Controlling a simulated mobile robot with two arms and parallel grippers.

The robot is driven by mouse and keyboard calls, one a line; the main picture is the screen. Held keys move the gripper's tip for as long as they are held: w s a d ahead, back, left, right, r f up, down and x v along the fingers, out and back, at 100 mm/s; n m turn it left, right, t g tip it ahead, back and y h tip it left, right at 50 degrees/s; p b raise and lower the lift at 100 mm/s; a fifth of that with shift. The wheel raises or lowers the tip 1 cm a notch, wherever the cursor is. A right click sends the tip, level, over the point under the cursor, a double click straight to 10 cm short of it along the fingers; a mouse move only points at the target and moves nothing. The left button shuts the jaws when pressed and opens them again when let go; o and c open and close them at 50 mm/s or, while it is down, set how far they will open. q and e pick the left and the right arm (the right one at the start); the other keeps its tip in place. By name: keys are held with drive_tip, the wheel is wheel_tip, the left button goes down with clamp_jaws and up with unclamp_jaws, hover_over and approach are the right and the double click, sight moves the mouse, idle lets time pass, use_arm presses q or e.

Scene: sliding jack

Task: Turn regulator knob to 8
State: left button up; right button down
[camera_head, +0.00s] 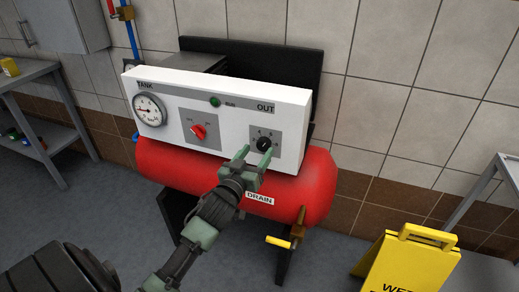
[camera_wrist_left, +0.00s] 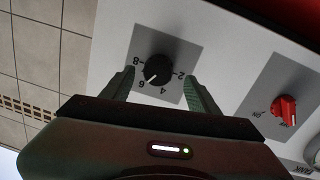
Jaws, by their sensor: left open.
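The regulator knob (camera_head: 264,143) is a round black dial on a grey plate under the OUT label, on the white panel. In the left wrist view the knob (camera_wrist_left: 158,68) has 2, 4, 6 and 8 around it. Its white mark points towards the 6, though the exact setting is hard to read. My left gripper (camera_head: 254,155) is open just in front of the knob. In the wrist view its fingers (camera_wrist_left: 160,87) stand wide apart, one on each side of the dial, with gaps to it. My right gripper is not in view.
A red switch (camera_head: 198,131) and a pressure gauge (camera_head: 149,110) sit left on the panel (camera_head: 232,130). The red tank (camera_head: 310,185) lies below, with a yellow-handled drain valve (camera_head: 279,242). A yellow wet-floor sign (camera_head: 408,262) stands at right.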

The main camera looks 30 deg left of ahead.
sight(264, 145)
use_arm(q)
drive_tip(key=shift+w, duration=1.25)
drive_tip(key=shift+a, duration=0.1)
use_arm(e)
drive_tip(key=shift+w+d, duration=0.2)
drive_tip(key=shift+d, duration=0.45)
use_arm(q)
clamp_jaws()
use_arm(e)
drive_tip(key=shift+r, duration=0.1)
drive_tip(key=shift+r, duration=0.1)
